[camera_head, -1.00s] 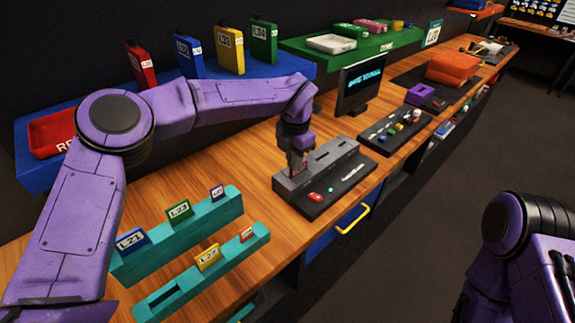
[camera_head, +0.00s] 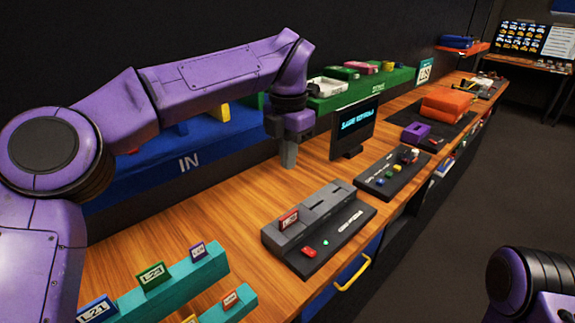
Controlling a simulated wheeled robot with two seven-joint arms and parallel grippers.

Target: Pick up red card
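A red card with a white label (camera_head: 289,219) stands upright in the left slot of the grey-black card reader (camera_head: 318,230). Another small red-orange card (camera_head: 230,299) stands in the front teal rack (camera_head: 240,308). My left gripper (camera_head: 289,157) points down over the wooden bench, behind the reader and apart from the red card in it. No card shows at its fingers; their spacing cannot be made out from this side. My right arm shows at the lower right, but its gripper is out of frame.
The rear teal rack (camera_head: 170,288) holds several labelled cards. A small monitor (camera_head: 356,128) and a button panel (camera_head: 388,175) stand right of the reader. The blue IN shelf (camera_head: 225,150) is partly hidden by my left arm. Bare wood (camera_head: 215,215) lies left of the reader.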

